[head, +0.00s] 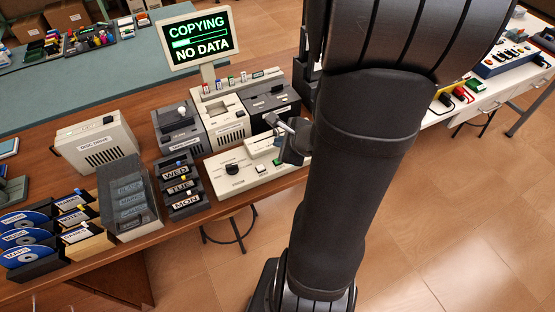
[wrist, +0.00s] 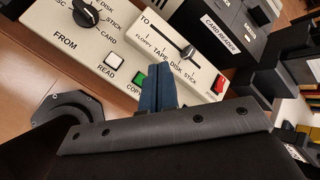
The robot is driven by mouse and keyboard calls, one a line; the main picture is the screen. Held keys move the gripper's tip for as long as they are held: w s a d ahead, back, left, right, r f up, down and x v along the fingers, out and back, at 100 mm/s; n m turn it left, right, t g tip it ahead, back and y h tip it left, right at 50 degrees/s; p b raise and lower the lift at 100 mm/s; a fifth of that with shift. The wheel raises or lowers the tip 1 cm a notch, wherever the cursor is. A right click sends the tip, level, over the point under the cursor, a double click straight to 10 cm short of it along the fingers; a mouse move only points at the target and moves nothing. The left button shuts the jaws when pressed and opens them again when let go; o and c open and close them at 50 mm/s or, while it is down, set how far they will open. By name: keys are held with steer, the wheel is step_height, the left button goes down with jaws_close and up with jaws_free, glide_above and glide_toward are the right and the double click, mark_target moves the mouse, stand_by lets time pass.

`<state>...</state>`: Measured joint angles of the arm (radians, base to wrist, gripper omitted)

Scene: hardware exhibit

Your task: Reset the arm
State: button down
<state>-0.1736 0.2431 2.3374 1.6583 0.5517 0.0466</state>
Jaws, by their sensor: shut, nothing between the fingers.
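My gripper (wrist: 157,86) shows in the wrist view with its blue fingers together and nothing between them. The fingers are over the front of a cream control panel (wrist: 205,85), near its green button (wrist: 138,82); I cannot tell if they touch it. The panel has a FROM dial (wrist: 86,14), a white READ button (wrist: 114,62), a TO slider (wrist: 188,52) and a red button (wrist: 219,84). In the head view the control panel (head: 240,178) stands on the wooden desk, with my gripper partly hidden beside my dark arm.
A monitor (head: 198,38) reads COPYING, NO DATA. Drive units (head: 180,130) stand behind the panel. A rack labelled WED, TUE, MON (head: 182,188), a disc drive (head: 96,143) and blue discs (head: 25,220) are to the left. Open floor (head: 440,230) lies right of my arm.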

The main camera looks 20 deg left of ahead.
steer(key=shift+f, duration=0.15)
steer(key=shift+f, duration=0.55)
steer(key=shift+r, duration=2.6)
